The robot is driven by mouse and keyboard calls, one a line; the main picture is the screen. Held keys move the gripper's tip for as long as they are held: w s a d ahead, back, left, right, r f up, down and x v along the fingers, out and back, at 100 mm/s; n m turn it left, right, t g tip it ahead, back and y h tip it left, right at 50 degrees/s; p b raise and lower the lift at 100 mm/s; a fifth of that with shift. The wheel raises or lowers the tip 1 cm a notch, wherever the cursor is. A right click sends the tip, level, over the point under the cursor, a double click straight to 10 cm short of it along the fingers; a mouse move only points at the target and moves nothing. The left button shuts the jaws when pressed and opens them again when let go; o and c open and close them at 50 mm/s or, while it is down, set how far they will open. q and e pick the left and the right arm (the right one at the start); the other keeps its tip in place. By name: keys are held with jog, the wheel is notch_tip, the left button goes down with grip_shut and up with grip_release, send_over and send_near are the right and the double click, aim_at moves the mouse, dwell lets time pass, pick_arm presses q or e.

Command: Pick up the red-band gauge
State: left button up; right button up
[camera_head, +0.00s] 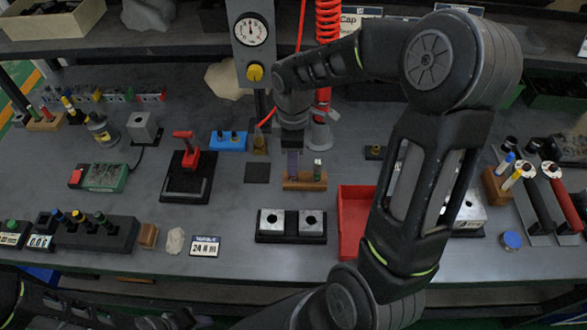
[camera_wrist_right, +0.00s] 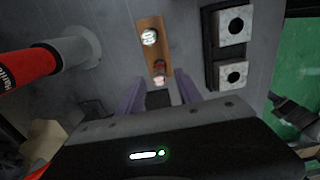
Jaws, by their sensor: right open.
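A small wooden block (camera_head: 305,181) stands near the middle of the bench. It also shows in the right wrist view (camera_wrist_right: 152,56). In that view a gauge with a reddish band and pale tip (camera_wrist_right: 159,73) stands at the block's near end, and a white-topped gauge (camera_wrist_right: 149,37) at its far end. In the head view the green-band gauge (camera_head: 317,169) shows on the block, while the red-band one is hidden by my finger. My right gripper (camera_wrist_right: 159,92) is open, its purple fingers either side of the red-band gauge's end of the block. My left gripper is out of view.
A black holder with two metal blocks (camera_head: 291,237) stands in front of the wooden block. A red tray (camera_head: 352,215) is to its right. A blue block (camera_head: 228,141) stands to the left.

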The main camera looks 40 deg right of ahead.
jog(key=shift+f, duration=1.4)
grip_shut()
